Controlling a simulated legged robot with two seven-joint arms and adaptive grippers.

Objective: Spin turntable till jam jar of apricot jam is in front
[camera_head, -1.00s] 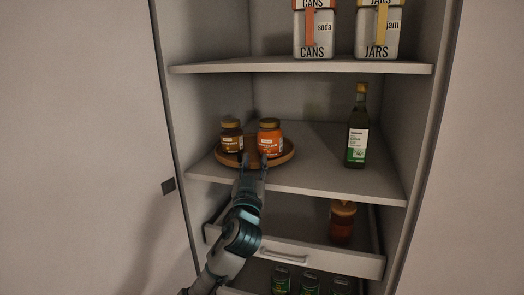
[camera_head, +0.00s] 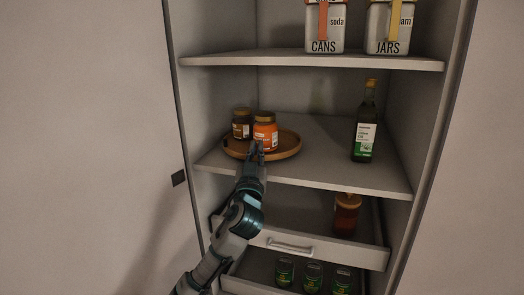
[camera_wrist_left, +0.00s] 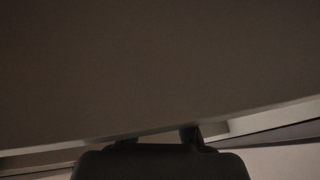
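A round wooden turntable (camera_head: 288,151) sits on the middle shelf at the left. It carries an orange jar with a tan lid (camera_head: 265,131), probably the apricot jam, though its label is too small to read. A darker brown jar (camera_head: 242,125) stands to its left and slightly behind. My left gripper (camera_head: 257,151) is at the turntable's front rim, just below the orange jar; its fingers look slightly apart, with nothing between them. Whether they touch the rim I cannot tell. In the left wrist view a plain dark surface fills most of the picture above the fingers (camera_wrist_left: 160,138). My right gripper is out of view.
A green bottle (camera_head: 366,125) stands on the same shelf (camera_head: 330,170) at the right. Below, an open drawer (camera_head: 325,252) holds an amber jar (camera_head: 346,214); several green cans (camera_head: 313,277) stand lower.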

